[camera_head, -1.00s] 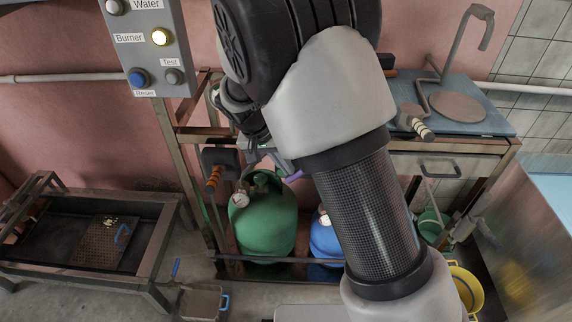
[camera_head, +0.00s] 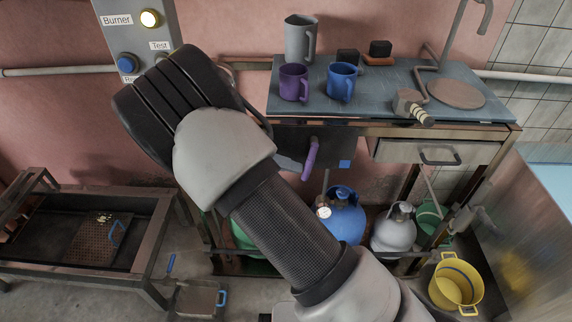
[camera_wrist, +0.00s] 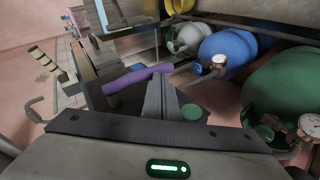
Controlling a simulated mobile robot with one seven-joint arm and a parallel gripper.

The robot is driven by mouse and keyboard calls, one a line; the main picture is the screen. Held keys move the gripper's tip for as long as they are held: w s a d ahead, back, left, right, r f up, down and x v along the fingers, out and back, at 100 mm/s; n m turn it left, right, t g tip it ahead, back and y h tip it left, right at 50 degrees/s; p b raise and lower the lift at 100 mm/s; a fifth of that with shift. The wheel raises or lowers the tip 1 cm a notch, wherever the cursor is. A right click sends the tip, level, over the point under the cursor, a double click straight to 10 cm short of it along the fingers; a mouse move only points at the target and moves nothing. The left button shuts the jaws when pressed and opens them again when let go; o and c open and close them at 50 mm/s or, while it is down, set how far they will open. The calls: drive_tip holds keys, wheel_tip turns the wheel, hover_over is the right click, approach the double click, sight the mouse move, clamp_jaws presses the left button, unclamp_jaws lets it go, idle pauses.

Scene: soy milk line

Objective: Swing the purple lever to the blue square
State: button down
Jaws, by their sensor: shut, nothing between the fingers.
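The purple lever (camera_head: 311,158) hangs tilted from a dark panel under the counter, its lower end toward the left. The blue square (camera_head: 344,163) is on that panel, a short gap right of the lever. In the wrist view the purple lever (camera_wrist: 137,77) lies across the picture, close to the tips of my gripper (camera_wrist: 162,78). The fingers are shut with nothing between them. Whether they touch the lever I cannot tell. A round green mark (camera_wrist: 191,112) shows right of the fingers.
A purple mug (camera_head: 293,82), a blue mug (camera_head: 341,82) and a grey jug (camera_head: 300,40) stand on the counter (camera_head: 385,98). Below are a blue gas cylinder (camera_head: 343,222) and a grey one (camera_head: 393,232). A control box (camera_head: 135,35) hangs at the upper left.

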sight(310, 171)
drive_tip(key=shift+h, duration=0.9)
drive_tip(key=shift+s+b+x, duration=0.2)
drive_tip(key=shift+x, duration=0.65)
drive_tip(key=shift+s+b+x, duration=0.15)
drive_tip(key=shift+b+x, duration=0.05)
drive_tip(key=shift+x, duration=0.65)
drive_tip(key=shift+s+b+x, duration=0.2)
drive_tip(key=shift+x, duration=0.65)
drive_tip(key=shift+d, duration=1.4)
drive_tip(key=p+v, duration=0.1)
drive_tip(key=v, duration=1.1)
drive_tip(key=shift+p, duration=0.4)
drive_tip(key=shift+s, duration=0.1)
